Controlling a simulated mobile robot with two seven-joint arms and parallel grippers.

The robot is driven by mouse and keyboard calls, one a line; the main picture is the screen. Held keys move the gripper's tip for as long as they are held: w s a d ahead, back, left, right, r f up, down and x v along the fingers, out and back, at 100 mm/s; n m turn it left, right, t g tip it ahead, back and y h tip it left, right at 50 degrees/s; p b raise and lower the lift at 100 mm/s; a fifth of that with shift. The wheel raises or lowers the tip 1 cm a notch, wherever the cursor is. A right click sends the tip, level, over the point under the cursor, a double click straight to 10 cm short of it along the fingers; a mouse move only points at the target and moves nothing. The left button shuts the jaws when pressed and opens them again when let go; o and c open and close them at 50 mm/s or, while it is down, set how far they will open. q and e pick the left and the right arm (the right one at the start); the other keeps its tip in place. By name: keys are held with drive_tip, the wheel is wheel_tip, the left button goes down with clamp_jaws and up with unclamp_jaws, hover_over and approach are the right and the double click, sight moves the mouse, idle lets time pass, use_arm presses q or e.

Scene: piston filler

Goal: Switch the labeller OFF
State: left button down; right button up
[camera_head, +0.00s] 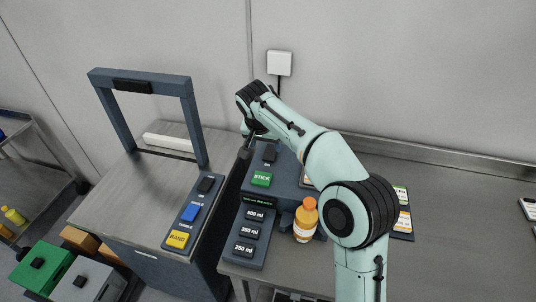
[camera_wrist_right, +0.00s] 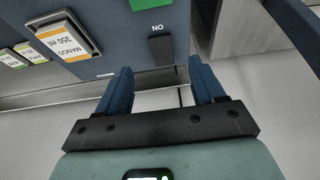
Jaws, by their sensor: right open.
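The labeller (camera_head: 287,186) is a blue-grey box at the back of the counter, with a green STICK button (camera_head: 262,179) on its face. A black switch (camera_head: 269,154) sits above that button. In the right wrist view the switch (camera_wrist_right: 161,52) has a label beside it that reads ON upside down. My right gripper (camera_head: 248,134) is by the labeller's far left corner, mostly hidden by its own wrist. In the right wrist view its two blue fingers (camera_wrist_right: 160,88) are apart and empty, with the switch just beyond the gap. My left gripper is not seen.
An orange-capped bottle (camera_head: 305,221) stands in front of the labeller, beside a panel of volume buttons (camera_head: 248,236). Left is a bench with a dark arch (camera_head: 196,120) and a panel with a yellow BAND button (camera_head: 177,239). The counter's right side (camera_head: 460,220) is mostly clear.

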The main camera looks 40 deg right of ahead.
sight(269, 157)
drive_tip(key=x, duration=0.9)
drive_tip(key=shift+w+f, duration=0.1)
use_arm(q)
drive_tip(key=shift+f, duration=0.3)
